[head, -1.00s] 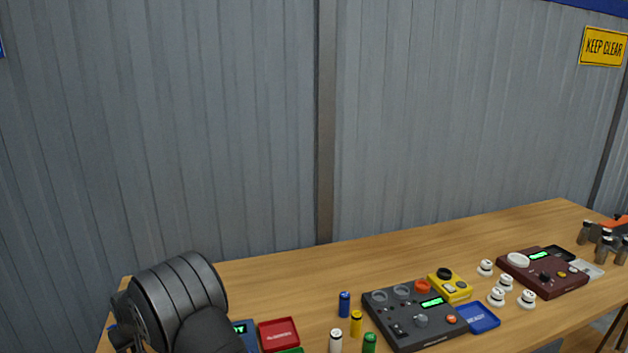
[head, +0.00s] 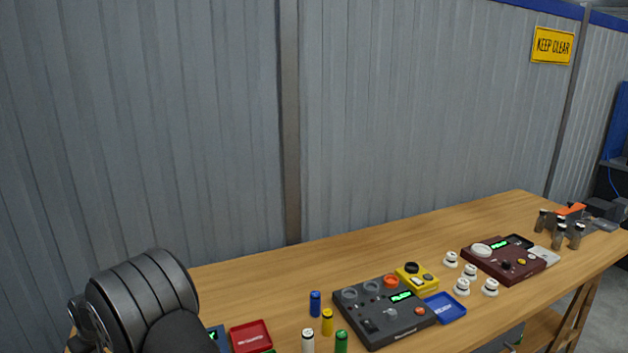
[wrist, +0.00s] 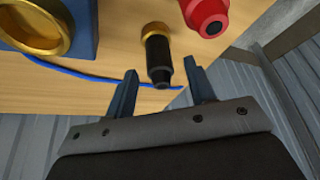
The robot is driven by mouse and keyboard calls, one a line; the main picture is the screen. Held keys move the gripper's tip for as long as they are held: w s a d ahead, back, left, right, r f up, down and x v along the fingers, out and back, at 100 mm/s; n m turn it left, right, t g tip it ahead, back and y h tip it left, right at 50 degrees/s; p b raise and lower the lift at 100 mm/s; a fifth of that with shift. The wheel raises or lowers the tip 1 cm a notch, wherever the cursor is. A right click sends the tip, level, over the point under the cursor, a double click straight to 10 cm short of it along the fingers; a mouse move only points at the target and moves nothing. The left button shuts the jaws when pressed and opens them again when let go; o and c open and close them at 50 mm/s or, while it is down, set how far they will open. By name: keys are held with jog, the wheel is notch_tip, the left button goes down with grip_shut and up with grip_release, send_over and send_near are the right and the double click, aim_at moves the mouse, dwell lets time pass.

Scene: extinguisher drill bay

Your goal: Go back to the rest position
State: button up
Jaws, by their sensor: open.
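My gripper (wrist: 162,85) shows in the wrist view with its two dark blue fingers apart. A black nozzle-like piece with a brass collar (wrist: 157,52) lies beyond the fingertips, seen in the gap between them; I cannot tell whether it touches them, but nothing looks clamped. In the head view only my dark, rounded arm links show at the lower left, and the gripper itself is out of that picture.
The wooden table (head: 380,243) holds a dark grey console (head: 385,311), a maroon console (head: 503,260), a yellow box (head: 417,277), blue tray (head: 445,307), red tray (head: 251,337) and small cylinders. In the wrist view are a red fitting (wrist: 205,14), brass ring (wrist: 35,22) and blue cable (wrist: 70,74).

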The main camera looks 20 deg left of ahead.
jog(key=w+v, duration=0.1)
jog(key=v, duration=0.7)
jog(key=x, duration=0.8)
jog(key=s+x, duration=0.1)
jog(key=x, duration=0.3)
jog(key=shift+d+f, duration=0.1)
jog(key=shift+d, duration=0.1)
jog(key=r, duration=0.5)
jog(key=shift+w+d+r, duration=0.1)
jog(key=shift+w+d, duration=0.1)
jog(key=shift+w, duration=0.1)
jog(key=w+d+r, duration=0.5)
jog(key=w+d, duration=0.1)
jog(key=d, duration=0.3)
jog(key=w+d+r, duration=0.5)
jog(key=w+d, duration=0.2)
jog(key=d, duration=0.3)
jog(key=s+a+f, duration=0.2)
jog(key=a, duration=0.1)
jog(key=s+a+f, duration=0.2)
jog(key=a, duration=0.1)
jog(key=s+a+f, duration=0.2)
jog(key=a, duration=0.1)
jog(key=shift+s+a+f, duration=0.1)
jog(key=shift+s+f, duration=0.05)
jog(key=shift+f, duration=0.1)
jog(key=shift+s+a+f, duration=0.1)
jog(key=shift+a+f, duration=0.05)
jog(key=shift+f, duration=0.5)
jog(key=shift+o, duration=0.2)
